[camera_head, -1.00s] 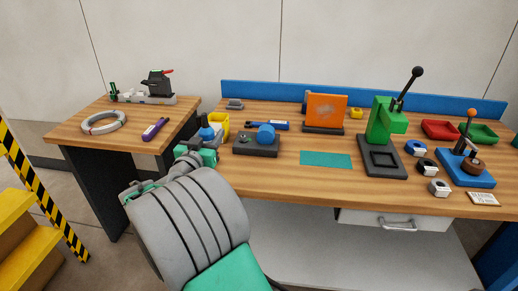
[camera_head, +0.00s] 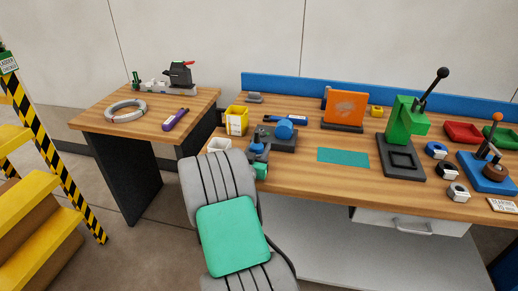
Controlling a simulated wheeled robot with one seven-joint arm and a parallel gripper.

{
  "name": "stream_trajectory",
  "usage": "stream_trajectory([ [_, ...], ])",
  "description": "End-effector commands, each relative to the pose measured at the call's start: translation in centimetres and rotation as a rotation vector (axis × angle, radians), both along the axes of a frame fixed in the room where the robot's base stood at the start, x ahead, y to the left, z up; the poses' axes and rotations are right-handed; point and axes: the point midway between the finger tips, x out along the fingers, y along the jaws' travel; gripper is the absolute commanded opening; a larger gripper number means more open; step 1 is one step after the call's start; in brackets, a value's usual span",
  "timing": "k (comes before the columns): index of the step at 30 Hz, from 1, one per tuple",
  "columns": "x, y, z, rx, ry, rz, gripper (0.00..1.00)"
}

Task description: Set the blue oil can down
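The blue oil can (camera_head: 257,147) shows small and partly hidden, at the front left of the long workbench (camera_head: 310,181). My gripper (camera_head: 259,159), with teal parts, is at the can and appears shut on it; my grey arm hides much of the fingers. The can stands in the picture just left of a dark block with a blue cylinder (camera_head: 284,129). I cannot tell whether the can's base touches the bench top.
A yellow bin (camera_head: 236,121) and a small white-rimmed container (camera_head: 219,145) are close to the left of the can. A teal mat (camera_head: 343,156) lies to the right, with a green press (camera_head: 406,124) beyond. A side table (camera_head: 95,121) and a yellow ladder (camera_head: 40,225) are at left.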

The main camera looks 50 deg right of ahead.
Motion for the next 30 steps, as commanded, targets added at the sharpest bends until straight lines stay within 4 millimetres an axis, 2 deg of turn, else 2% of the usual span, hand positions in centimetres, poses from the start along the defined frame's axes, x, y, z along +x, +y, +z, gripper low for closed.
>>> stream_trajectory([
  [3,0.0,0.0,-0.3,-0.001,-0.001,0.000,0.00],
  [4,0.0,0.0,-0.4,0.000,-0.001,0.000,0.41],
  [12,0.0,0.0,-0.3,0.000,0.000,0.000,0.62],
  [22,0.0,0.2,0.2,0.001,0.001,0.002,0.62],
  [26,-0.7,2.8,-0.2,0.001,0.001,0.006,0.62],
  [30,-1.9,6.5,-0.3,0.000,0.001,0.007,0.62],
])
